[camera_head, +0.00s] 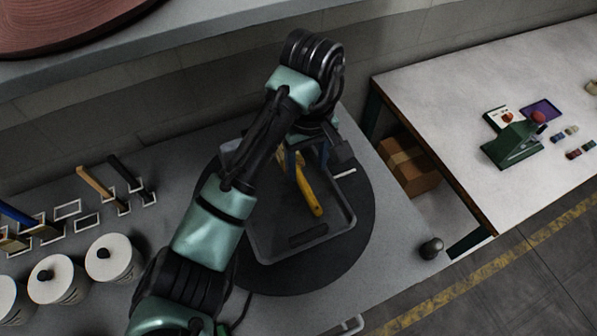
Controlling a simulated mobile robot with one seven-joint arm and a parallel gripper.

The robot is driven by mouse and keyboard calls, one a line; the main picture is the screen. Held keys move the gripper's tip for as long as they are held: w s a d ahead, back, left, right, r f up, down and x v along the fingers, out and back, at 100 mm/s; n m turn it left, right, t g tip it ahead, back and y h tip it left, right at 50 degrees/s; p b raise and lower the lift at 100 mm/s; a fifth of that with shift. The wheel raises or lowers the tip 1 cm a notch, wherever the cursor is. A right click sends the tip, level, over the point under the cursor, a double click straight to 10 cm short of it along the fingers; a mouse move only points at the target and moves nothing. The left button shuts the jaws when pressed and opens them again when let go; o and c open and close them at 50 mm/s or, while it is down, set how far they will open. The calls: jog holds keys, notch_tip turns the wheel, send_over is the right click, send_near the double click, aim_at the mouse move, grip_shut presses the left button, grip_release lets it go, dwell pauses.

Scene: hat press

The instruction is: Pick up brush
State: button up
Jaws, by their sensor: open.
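A yellow-handled tool (313,200), which looks like the brush, lies in a shallow grey tray (268,262). Its handle points toward the tray's near side, and its far end is hidden under my gripper. My gripper (299,166) is open and points down over the far part of the tray, at the upper end of the yellow handle. My wrist and arm cover part of the tray. I cannot tell whether the fingers touch the handle or stand on both sides of it.
The tray sits on a round black mat (362,225). A dark block (308,236) lies in the tray, and a small white stick (344,173) is near its right rim. Lidded pots (108,262) and upright handled tools (94,183) stand left. A dark knob (432,247) stands right.

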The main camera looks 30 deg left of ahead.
jog(key=b, duration=0.2)
send_over(309, 192)
jog(key=f, duration=0.4)
jog(key=shift+s+a+f, duration=0.15)
jog(key=shift+a+f, duration=0.1)
jog(key=shift+f, duration=0.15)
jog(key=shift+d+f+p, duration=0.2)
jog(key=shift+f+p, duration=0.6)
jog(key=shift+f, duration=1.75)
grip_shut()
